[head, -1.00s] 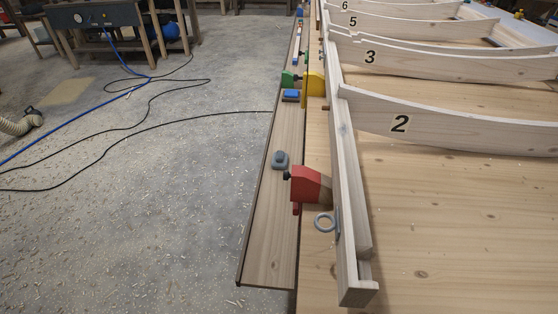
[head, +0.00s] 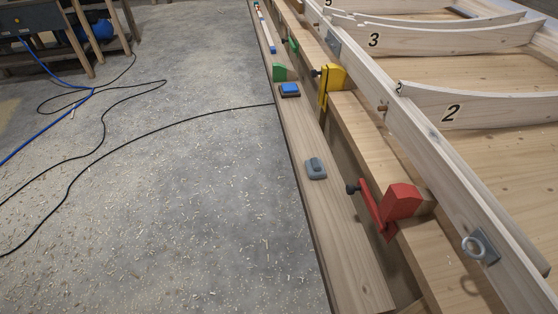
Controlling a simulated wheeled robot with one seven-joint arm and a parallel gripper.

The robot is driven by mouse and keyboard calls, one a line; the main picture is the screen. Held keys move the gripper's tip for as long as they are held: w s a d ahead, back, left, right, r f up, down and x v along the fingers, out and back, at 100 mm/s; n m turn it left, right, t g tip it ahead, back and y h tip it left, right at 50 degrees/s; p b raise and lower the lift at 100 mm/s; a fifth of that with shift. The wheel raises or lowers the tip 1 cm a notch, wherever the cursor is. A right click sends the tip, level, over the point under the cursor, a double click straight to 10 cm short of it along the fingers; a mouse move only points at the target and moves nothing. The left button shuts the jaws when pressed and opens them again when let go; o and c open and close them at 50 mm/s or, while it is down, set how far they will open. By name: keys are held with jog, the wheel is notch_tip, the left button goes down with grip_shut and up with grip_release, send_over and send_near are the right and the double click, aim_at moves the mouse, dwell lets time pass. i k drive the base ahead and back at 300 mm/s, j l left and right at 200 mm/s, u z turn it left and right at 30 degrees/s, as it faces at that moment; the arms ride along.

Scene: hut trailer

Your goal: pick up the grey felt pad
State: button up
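A small grey block-like piece (head: 316,168) with a raised top, which looks like the grey felt pad, lies on the long narrow wooden plank (head: 345,250) along the bench's left side. It sits near the middle of the plank's width, left of the red clamp and apart from it. My gripper is not in view.
A red clamp (head: 402,201) juts toward the plank, its dark-knobbed handle close to the pad's right. A blue-topped block (head: 290,90), a green piece (head: 279,72) and a yellow clamp (head: 333,78) are farther back. Numbered ribs (head: 490,108) stand right. Open floor lies left.

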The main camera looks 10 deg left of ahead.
aim_at(315, 166)
jog(key=i+j, duration=0.1)
jog(key=j, duration=0.35)
jog(key=i+j, duration=0.1)
jog(key=j, duration=0.4)
jog(key=i+j, duration=0.1)
jog(key=j, duration=0.35)
jog(key=i+j, duration=0.2)
jog(key=i, duration=0.25)
jog(key=i+j, duration=0.2)
jog(key=i, duration=0.2)
jog(key=i+j, duration=0.2)
jog(key=i, duration=0.25)
jog(key=u, duration=0.05)
